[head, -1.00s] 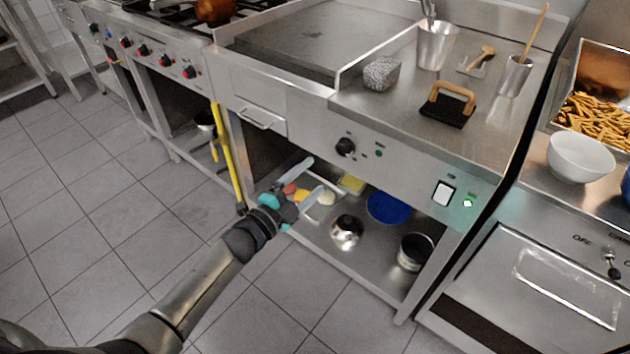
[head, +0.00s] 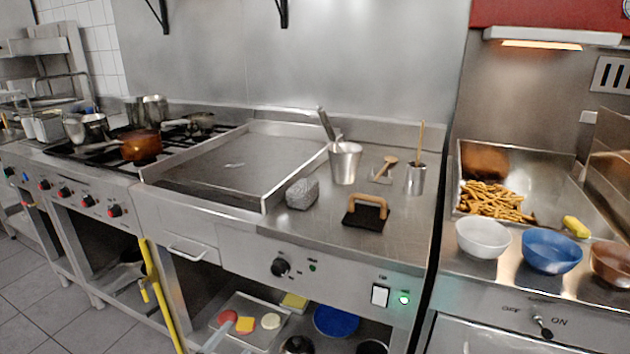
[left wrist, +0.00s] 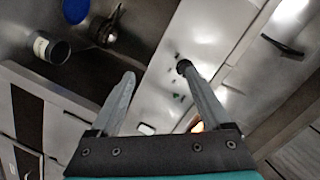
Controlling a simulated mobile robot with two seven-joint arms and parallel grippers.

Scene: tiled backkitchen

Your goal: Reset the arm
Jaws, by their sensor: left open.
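My left gripper shows at the bottom edge of the head view (head: 217,338), where only a grey finger is visible in front of the lower shelf. In the left wrist view the left gripper (left wrist: 158,72) has its two grey fingers spread apart with nothing between them. It is below the griddle counter's front panel, near the control knob (head: 280,267). The rest of my left arm is out of the head view. My right gripper is not in view.
The griddle counter (head: 235,212) holds a stone block (head: 302,193), a press (head: 365,212) and metal containers. The lower shelf holds a food tray (head: 262,338) and a blue plate (head: 336,321). A yellow pole (head: 158,290) stands left of the opening.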

